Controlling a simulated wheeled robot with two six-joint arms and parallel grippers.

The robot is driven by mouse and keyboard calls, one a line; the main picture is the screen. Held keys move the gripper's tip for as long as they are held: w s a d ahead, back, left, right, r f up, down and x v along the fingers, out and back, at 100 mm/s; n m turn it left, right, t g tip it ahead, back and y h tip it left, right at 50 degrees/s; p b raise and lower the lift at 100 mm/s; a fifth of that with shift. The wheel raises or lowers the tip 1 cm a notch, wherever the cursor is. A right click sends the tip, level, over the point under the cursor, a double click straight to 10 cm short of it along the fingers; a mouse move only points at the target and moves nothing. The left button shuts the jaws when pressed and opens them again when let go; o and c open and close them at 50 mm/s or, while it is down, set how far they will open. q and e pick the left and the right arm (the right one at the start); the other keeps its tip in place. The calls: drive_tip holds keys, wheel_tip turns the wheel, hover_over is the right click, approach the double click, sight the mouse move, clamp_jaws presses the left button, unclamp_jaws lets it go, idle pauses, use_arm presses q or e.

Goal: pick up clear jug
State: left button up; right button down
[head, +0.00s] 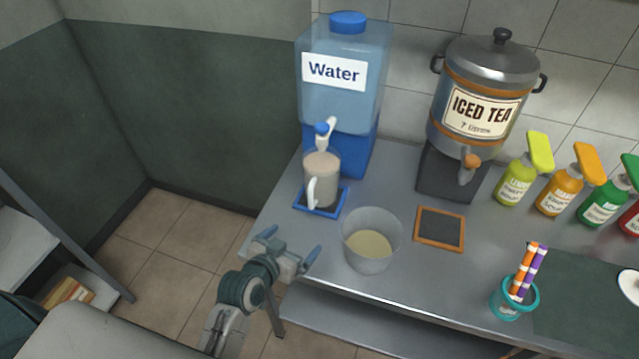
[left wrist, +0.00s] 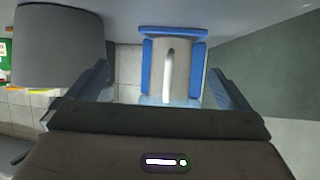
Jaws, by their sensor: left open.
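A jug (head: 321,178) with a white handle, which I take to be the clear jug, stands upright on the blue-rimmed tray under the water dispenser's tap. Its contents look pale beige-grey. In the left wrist view the jug (left wrist: 181,78) shows between my fingers, with its handle facing me. My left gripper (head: 290,245) is open and empty. It is off the counter's left front edge, in front of the jug and apart from it. My right gripper is not in view.
A clear tub (head: 370,240) with beige contents stands on the counter, right of my left gripper. The blue water dispenser (head: 343,90) is behind the jug. An iced tea urn (head: 484,95), syrup bottles and a teal cup (head: 514,299) of straws are further right.

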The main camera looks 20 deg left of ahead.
sight(315, 175)
use_arm(q)
drive_tip(key=w+r+t, duration=0.1)
drive_tip(key=w+r, duration=0.1)
drive_tip(key=w, duration=0.1)
drive_tip(key=w+r+n+t+y+p, duration=0.1)
drive_tip(key=w+r+t, duration=0.1)
drive_tip(key=w, duration=0.2)
drive_tip(key=w+r+t+y+p, duration=0.1)
drive_tip(key=w+r+t, duration=0.1)
drive_tip(key=w, duration=0.2)
drive_tip(key=shift+w+d+n, duration=0.2)
drive_tip(key=shift+n, duration=0.2)
drive_tip(key=shift+w+p, duration=0.3)
drive_tip(key=shift+w, duration=0.3)
drive_tip(key=w, duration=0.1)
drive_tip(key=w+r+p, duration=0.1)
drive_tip(key=w+p, duration=0.1)
drive_tip(key=shift+d+r, duration=0.1)
drive_tip(key=shift+r, duration=0.2)
drive_tip(key=shift+w+f, duration=0.3)
drive_tip(key=shift+w, duration=0.3)
drive_tip(key=shift+w+f, duration=0.15)
drive_tip(key=shift+w, duration=0.3)
drive_tip(key=shift+s, duration=0.1)
drive_tip(key=c, duration=1.8)
